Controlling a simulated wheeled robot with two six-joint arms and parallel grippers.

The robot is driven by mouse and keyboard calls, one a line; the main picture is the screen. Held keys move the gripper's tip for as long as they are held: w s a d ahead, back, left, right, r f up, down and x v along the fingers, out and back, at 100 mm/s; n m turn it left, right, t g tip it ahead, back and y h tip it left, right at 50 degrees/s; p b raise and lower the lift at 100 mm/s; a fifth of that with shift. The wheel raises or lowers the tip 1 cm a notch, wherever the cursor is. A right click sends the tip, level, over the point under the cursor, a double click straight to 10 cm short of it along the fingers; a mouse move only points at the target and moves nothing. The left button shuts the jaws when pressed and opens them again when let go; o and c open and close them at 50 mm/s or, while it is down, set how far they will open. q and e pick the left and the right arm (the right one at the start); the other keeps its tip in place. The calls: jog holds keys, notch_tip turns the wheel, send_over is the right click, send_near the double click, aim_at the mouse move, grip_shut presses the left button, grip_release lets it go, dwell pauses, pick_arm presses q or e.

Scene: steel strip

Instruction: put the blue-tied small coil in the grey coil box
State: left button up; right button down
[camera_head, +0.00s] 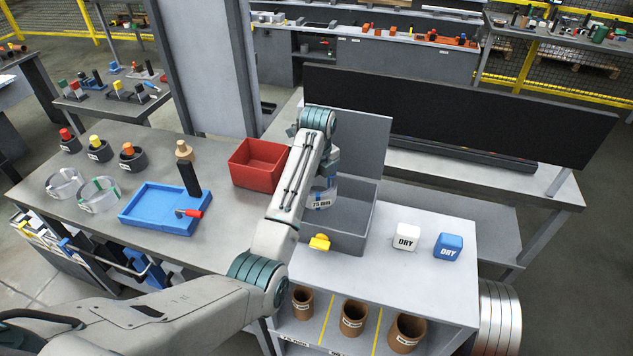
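The grey coil box (349,243) stands open at the left end of the light worktop, its lid (362,140) raised behind it. My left arm reaches over the box from the left. My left gripper (324,184) points down into its opening, and its fingers are largely hidden by the arm. The small coil (319,200), a pale metal ring with a blue-edged label, is right at the fingertips, within the box outline. The gripper looks shut on it; whether the coil touches the box floor is unclear. My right gripper is not in view.
Left of the box are a red bin (258,163) and a blue tray (160,208) with a red-handled tool. Two other coils, one green-tied (98,194) and one pale-tied (63,183), lie farther left. A white DRY block (406,237) and a blue one (448,246) stand to the right.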

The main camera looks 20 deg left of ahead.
pick_arm(q)
jog(key=shift+w+r, duration=0.1)
jog(key=shift+f+b, duration=0.3)
jog(key=shift+f, duration=3.6)
jog(key=shift+f, duration=0.2)
